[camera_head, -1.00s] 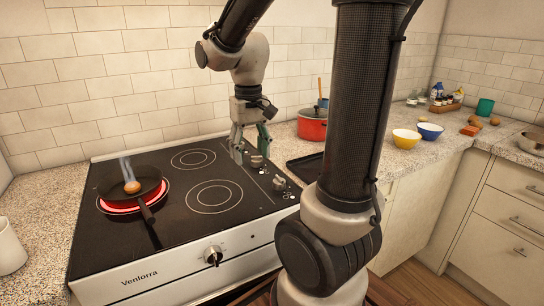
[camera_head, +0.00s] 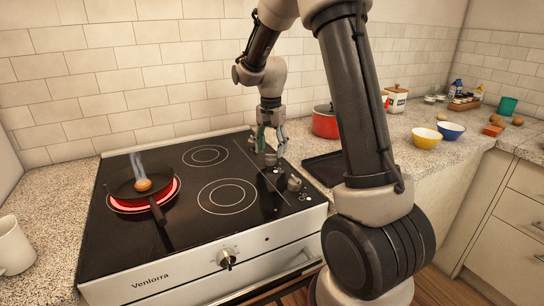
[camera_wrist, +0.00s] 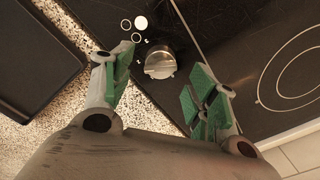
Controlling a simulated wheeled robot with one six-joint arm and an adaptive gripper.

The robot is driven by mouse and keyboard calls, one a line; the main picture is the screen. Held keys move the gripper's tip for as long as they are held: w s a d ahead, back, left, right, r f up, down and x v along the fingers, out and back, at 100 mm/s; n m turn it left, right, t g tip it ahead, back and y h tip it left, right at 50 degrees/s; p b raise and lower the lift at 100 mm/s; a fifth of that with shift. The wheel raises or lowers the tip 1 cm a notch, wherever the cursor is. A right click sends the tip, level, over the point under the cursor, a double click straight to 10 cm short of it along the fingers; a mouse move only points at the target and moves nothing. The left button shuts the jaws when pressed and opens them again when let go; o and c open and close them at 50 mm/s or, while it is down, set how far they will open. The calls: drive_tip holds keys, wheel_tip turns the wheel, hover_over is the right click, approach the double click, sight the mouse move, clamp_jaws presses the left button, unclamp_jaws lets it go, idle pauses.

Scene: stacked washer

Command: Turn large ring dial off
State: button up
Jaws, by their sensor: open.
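The black glass stove (camera_head: 170,225) has two dials on its right strip: a rear dial (camera_head: 271,158) and a front dial (camera_head: 294,183). A third dial (camera_head: 227,259) is on the white front panel. I cannot tell by label which is the large ring dial. My gripper (camera_head: 270,148) points down at the rear dial, its fingers open and empty. In the wrist view, the silver dial (camera_wrist: 160,62) shows between the green-padded fingers, with a gap on both sides. Ring marks are printed beside it. Whether the fingers reach down to its height is unclear.
A pan (camera_head: 134,187) with a round brown item stands smoking on a glowing red burner at left. A red pot (camera_head: 325,123) and a black tray (camera_head: 323,168) are on the counter right of the stove. The tiled wall is close behind.

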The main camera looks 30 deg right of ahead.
sight(271, 155)
drive_tip(key=shift+f, duration=1.8)
drive_tip(key=c, duration=1.1)
drive_tip(key=shift+o, duration=0.2)
